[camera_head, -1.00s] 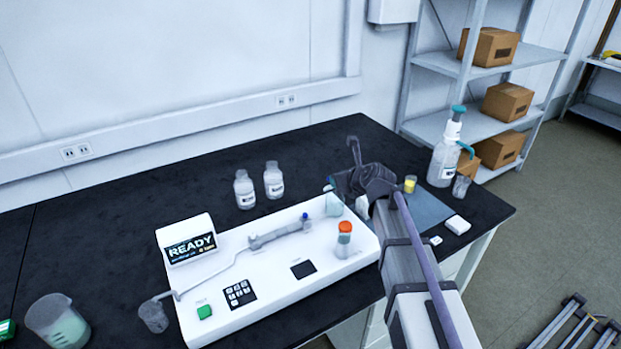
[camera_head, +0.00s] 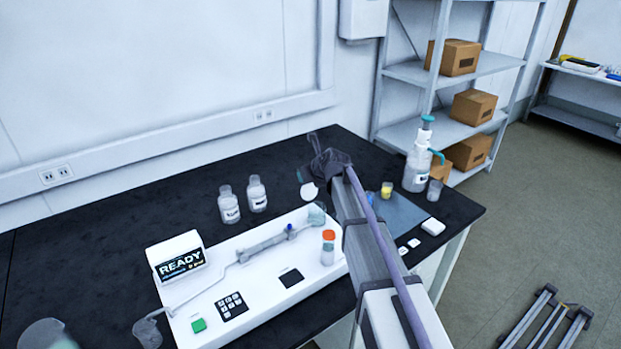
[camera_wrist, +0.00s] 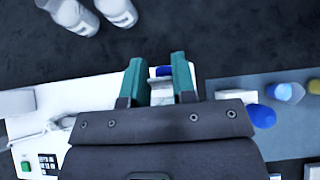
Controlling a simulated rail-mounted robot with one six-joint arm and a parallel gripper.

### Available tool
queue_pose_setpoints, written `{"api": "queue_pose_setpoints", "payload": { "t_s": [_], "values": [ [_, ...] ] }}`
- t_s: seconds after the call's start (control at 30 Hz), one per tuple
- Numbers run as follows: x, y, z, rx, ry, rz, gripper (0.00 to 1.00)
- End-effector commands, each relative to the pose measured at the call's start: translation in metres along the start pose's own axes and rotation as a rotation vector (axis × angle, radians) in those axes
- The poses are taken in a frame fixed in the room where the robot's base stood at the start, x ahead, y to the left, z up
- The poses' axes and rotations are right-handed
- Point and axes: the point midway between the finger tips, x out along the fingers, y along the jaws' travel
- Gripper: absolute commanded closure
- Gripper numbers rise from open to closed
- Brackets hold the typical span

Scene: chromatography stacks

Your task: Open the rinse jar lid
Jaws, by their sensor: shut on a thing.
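A pale green vessel (camera_head: 317,215), which may be the rinse jar, stands at the far right end of the white instrument. A white round disc (camera_head: 309,191), which looks like a lid, shows just above it, beside my gripper. I cannot tell if this piece is the lid.
The white instrument (camera_head: 255,290) carries an orange-capped vial (camera_head: 328,247) close to my arm. Two white bottles (camera_head: 243,200) stand behind it. A yellow cup (camera_head: 387,189), a pump bottle (camera_head: 418,165) and a clear beaker (camera_head: 434,190) stand right. The black bench (camera_head: 110,240) is clear at the back left.

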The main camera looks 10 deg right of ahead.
Motion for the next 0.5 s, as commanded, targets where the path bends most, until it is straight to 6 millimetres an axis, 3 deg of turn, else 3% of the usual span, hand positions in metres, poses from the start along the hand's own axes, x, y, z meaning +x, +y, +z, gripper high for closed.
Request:
{"api": "queue_pose_setpoints", "payload": {
  "t_s": [0.5],
  "values": [
    [0.0116,0.0001,0.0053,0.001,-0.003,0.000,1.00]
  ]
}}
